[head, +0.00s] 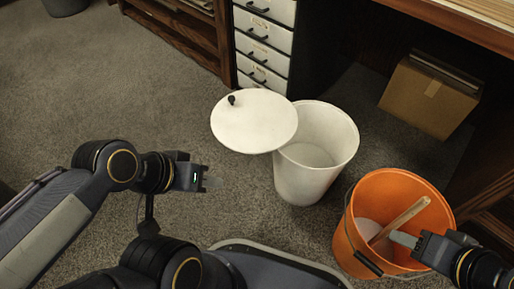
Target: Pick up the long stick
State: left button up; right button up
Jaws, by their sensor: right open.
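The long stick (405,216) is pale wood and leans tilted inside an orange bucket (349,232) at the lower right. Its upper end rises toward the bucket's right rim and its lower end meets something whitish in the bucket. My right gripper (403,239) is open, over the bucket, with its fingertips just below the stick in the picture. I cannot tell whether it touches the stick. My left gripper (212,182) is over the carpet, left of a white bin and well away from the stick. Its fingers are seen side-on, so their opening is hidden.
A white bin (310,178) stands open behind the orange bucket, with a round white lid (250,127) at its upper left. White drawers (262,50), a desk (462,22) and a cardboard box (428,97) lie beyond. Carpet at the left is clear.

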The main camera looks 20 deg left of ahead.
aim_at(425, 201)
jog(key=u, duration=0.15)
jog(key=l+z, duration=0.15)
jog(key=z, duration=0.2)
jog(key=l+z, duration=0.15)
jog(key=z, duration=0.2)
jog(key=i+l+z, duration=0.1)
jog(key=z, duration=0.2)
